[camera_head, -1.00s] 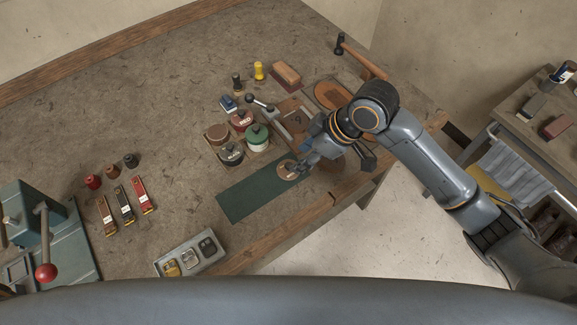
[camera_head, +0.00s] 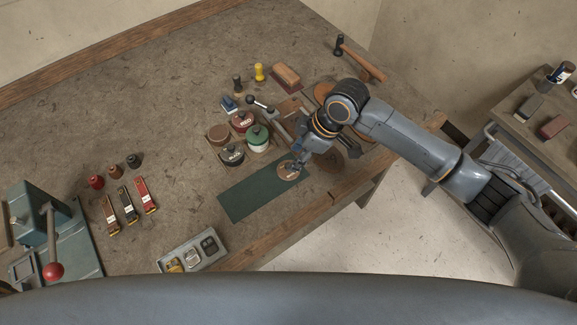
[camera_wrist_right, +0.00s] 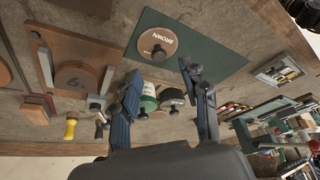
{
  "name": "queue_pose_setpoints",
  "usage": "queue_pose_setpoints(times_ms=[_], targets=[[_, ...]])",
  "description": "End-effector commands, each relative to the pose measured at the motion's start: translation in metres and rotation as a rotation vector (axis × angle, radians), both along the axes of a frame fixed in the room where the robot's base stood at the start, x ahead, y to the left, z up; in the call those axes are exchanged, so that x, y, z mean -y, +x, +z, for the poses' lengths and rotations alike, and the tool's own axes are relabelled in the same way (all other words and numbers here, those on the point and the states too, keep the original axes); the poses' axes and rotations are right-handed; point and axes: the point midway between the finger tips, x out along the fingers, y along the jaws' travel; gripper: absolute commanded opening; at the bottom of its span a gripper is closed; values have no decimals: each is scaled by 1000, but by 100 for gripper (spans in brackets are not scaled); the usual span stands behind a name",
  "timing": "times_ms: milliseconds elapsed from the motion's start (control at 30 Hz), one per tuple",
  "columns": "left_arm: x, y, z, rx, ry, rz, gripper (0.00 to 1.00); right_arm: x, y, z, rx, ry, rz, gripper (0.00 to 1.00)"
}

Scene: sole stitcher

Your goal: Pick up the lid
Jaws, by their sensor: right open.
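The lid (camera_head: 287,173) is a flat brown disc lying on the green mat (camera_head: 249,196). In the right wrist view the lid (camera_wrist_right: 171,40) shows the word BROWN and a dark round knob in its middle. My right gripper (camera_head: 299,163) is just above the lid and partly covers it in the head view. In the right wrist view the gripper (camera_wrist_right: 160,70) is open, with its two fingers apart and nothing between the tips. The lid lies beyond the tips; I cannot tell whether anything touches. My left gripper is not in view.
Red (camera_head: 242,120), green (camera_head: 257,138) and black (camera_head: 232,155) tins stand left of the gripper, beside a brown tin (camera_head: 218,134). A tray (camera_head: 193,254) sits at the bench's front edge. A press with a red knob (camera_head: 53,271) stands far left. The bench's back left is clear.

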Motion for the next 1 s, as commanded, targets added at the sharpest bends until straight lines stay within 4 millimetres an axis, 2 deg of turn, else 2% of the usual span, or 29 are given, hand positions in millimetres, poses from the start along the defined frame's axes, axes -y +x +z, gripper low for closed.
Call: queue_pose_setpoints(times_ms=[167, 300, 600, 667, 800, 1000], targets=[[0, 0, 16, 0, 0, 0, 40, -7, 0, -22, -6, -2, -1, 45], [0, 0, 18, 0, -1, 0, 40, -14, 2, -40, -3, -1, 1, 45], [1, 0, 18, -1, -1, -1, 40, -16, 3, -46, -1, -1, 0, 45], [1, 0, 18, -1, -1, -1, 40, -16, 3, -46, -1, -1, 0, 35], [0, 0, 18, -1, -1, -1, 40, -16, 3, -46, -1, -1, 0, 6], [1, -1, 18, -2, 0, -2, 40, -16, 3, -46, -1, -1, 0, 4]])
